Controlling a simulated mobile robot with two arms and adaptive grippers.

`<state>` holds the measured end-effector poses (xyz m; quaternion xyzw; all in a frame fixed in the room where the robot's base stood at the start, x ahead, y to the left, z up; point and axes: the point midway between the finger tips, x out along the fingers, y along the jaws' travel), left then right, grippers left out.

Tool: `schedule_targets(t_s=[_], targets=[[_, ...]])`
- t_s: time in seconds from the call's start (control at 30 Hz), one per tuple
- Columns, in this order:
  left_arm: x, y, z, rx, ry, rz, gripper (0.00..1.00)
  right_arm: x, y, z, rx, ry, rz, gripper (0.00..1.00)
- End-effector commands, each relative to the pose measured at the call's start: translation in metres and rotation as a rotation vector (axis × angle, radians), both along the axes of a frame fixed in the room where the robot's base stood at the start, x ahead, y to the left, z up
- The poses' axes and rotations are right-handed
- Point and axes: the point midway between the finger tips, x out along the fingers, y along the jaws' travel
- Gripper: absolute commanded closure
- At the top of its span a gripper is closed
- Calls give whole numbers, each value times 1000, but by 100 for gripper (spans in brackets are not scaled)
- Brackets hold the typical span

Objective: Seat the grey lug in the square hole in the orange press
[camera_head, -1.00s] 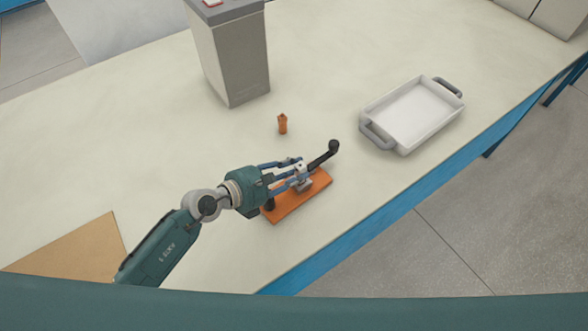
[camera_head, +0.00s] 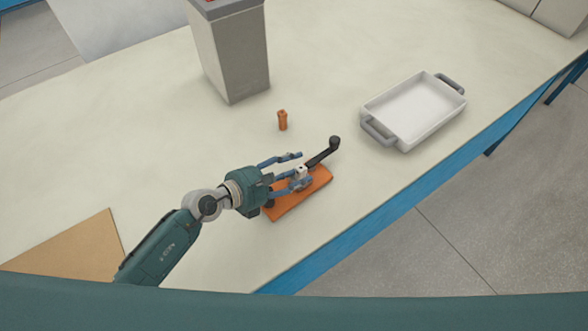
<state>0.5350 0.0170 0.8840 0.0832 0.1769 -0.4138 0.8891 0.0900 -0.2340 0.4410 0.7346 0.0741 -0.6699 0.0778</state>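The orange press (camera_head: 316,184) lies flat on the table near its front edge, with a black lever (camera_head: 324,151) sticking up toward the back right. My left gripper (camera_head: 297,169) is over the press, its blue fingers spread apart. A small light grey piece, seemingly the grey lug (camera_head: 301,172), shows at the lower finger above the press. The fingers are not closed around it. I cannot tell whether it sits in the square hole, which is hidden by the fingers. My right gripper is not in view.
A small orange cylinder (camera_head: 283,120) stands behind the press. A white tray with grey handles (camera_head: 398,141) is at the right. A tall grey box (camera_head: 236,62) stands at the back, and a brown board (camera_head: 70,248) lies at the left front. The table between them is clear.

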Motion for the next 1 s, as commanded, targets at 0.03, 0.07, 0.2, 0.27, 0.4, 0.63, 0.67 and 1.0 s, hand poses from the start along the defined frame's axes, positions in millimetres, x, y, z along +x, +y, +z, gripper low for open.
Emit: schedule_targets(t_s=[0.03, 0.07, 0.2, 0.27, 0.4, 0.63, 0.67, 1.0], targets=[[-1, 0, -2, 2, 4, -1, 51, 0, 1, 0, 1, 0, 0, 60], [-1, 0, -2, 2, 4, -1, 51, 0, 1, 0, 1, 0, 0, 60], [-2, 0, -2, 2, 4, -1, 51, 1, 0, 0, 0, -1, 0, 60], [-3, 2, -2, 3, 5, -1, 51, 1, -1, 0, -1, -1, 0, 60], [-12, 14, 4, 5, 3, -1, 51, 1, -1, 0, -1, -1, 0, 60], [-42, 48, 23, 5, 4, -2, 51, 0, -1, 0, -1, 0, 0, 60], [-45, 53, 25, 6, 5, -1, 51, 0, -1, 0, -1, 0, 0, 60], [-71, 83, 43, 3, 3, -2, 51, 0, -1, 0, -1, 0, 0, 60]])
